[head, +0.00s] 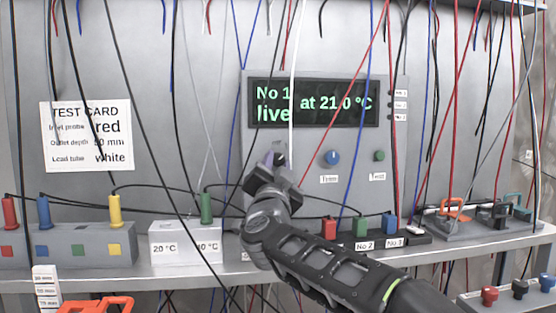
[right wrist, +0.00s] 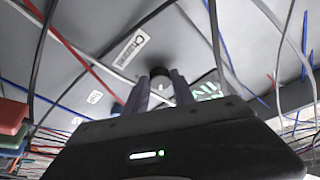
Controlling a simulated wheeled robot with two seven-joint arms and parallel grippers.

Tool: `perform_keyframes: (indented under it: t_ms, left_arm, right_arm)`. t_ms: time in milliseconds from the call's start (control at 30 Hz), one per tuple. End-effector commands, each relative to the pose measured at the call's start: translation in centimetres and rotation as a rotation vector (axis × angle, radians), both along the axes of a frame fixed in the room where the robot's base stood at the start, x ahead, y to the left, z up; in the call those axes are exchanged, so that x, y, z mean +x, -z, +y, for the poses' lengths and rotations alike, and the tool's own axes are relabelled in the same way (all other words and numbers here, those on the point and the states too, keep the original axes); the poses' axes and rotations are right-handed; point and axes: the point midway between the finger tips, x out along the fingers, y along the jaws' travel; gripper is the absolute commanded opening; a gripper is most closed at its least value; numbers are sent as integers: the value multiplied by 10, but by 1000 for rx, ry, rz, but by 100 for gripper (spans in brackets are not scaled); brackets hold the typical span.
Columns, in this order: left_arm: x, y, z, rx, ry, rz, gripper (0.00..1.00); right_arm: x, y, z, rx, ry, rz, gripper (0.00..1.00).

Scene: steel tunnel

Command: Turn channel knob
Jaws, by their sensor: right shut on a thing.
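The channel knob (right wrist: 160,84) is a dark round knob on the grey instrument panel, between my fingers in the right wrist view. A white label (right wrist: 131,47) beside it starts with "C". My right gripper (head: 277,158) is at the panel, below the left part of the display, and is shut on the knob. It also shows in the right wrist view (right wrist: 161,88), one finger on each side. In the head view the gripper hides most of the knob. The display (head: 314,103) reads "No 1 live at 21.0 °C" in green. My left gripper is not in view.
A blue knob labelled Trim (head: 332,158) and a green Test button (head: 379,156) sit to the right. Thin cables hang across the panel. A test card (head: 86,136) is at left. Blocks with coloured plugs (head: 66,245) line the shelf.

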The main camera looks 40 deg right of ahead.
Motion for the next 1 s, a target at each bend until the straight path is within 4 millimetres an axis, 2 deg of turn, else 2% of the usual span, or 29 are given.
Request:
perform_keyframes:
  t_ms: [500, 700, 1000]
  left_arm:
    - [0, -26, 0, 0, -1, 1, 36]
    - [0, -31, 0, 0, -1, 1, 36]
    - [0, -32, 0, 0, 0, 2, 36]
  right_arm:
    - [2, -4, 3, 393, -2, -214, 0]
    - [2, -4, 3, 478, 1, -262, 0]
    - [2, -3, 3, 518, 0, -284, 0]
